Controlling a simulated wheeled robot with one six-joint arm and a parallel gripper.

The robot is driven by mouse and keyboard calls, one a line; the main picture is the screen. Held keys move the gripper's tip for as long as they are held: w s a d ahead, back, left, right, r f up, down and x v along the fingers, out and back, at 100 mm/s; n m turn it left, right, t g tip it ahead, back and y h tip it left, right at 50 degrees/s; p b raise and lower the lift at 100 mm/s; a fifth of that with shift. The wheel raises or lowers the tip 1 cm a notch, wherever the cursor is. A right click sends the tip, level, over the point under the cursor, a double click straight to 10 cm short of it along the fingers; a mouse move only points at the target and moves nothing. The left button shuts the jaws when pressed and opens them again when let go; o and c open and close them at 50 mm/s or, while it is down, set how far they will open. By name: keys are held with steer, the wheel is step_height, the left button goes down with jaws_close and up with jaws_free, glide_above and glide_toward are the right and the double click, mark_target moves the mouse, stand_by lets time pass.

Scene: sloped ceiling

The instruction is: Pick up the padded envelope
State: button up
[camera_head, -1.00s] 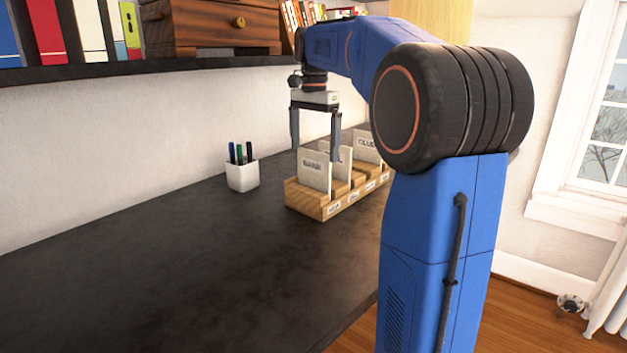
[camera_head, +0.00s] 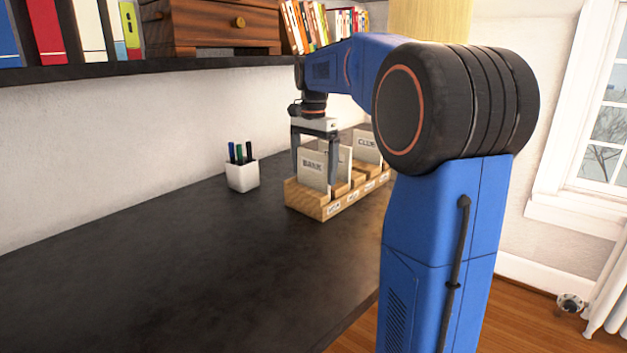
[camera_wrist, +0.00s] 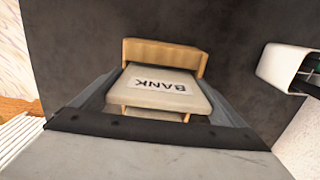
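A wooden sorter (camera_head: 318,207) stands on the dark desk with several flat, pale upright pieces in its slots. The nearest piece, labelled BANK (camera_head: 313,172), looks like a card or envelope. One behind it is labelled CLUB (camera_head: 366,146). I cannot tell from the frames which, if any, is the padded envelope. My gripper (camera_head: 315,170) points down over the BANK piece, open, with its fingers at either side of it. In the wrist view the BANK piece (camera_wrist: 165,87) shows upside down between the fingers; whether they touch it is unclear.
A white cup (camera_head: 242,176) with several pens stands left of the sorter. A shelf (camera_head: 150,66) with books and a wooden drawer box (camera_head: 222,25) overhangs the back of the desk. The desk (camera_head: 150,270) is bare at the front left.

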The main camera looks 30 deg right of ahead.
steer(key=c, duration=0.4)
step_height(320, 180, up, 10)
steer(key=shift+f, duration=0.15)
steer(key=shift+r, duration=0.2)
stand_by(0.4)
